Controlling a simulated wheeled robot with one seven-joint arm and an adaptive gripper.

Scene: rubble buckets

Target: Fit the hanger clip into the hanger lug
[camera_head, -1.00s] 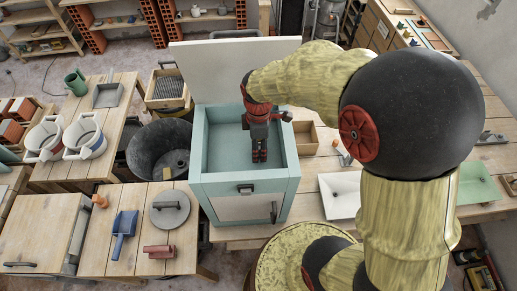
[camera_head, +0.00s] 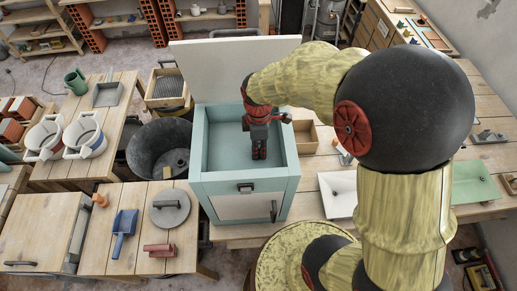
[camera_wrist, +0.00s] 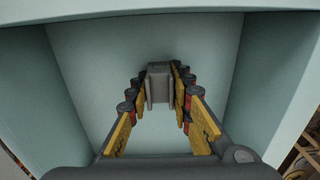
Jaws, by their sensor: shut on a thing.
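My gripper (camera_head: 259,155) points down into the open teal box (camera_head: 196,182). In the wrist view my gripper (camera_wrist: 160,92) has its yellow-padded fingers closed on a small grey block-like piece (camera_wrist: 159,86), which looks like the hanger clip. The pale inner faces of the box (camera_wrist: 85,60) surround it there. In the head view the piece is too small and hidden by the fingers to make out. I cannot make out the hanger lug for sure in either view.
The raised white lid (camera_head: 225,65) stands behind the box. A black tub (camera_head: 135,155) is close on the left, and a wooden tray (camera_head: 303,138) and white tray (camera_head: 338,200) are on the right. The box walls closely bound the space around my gripper.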

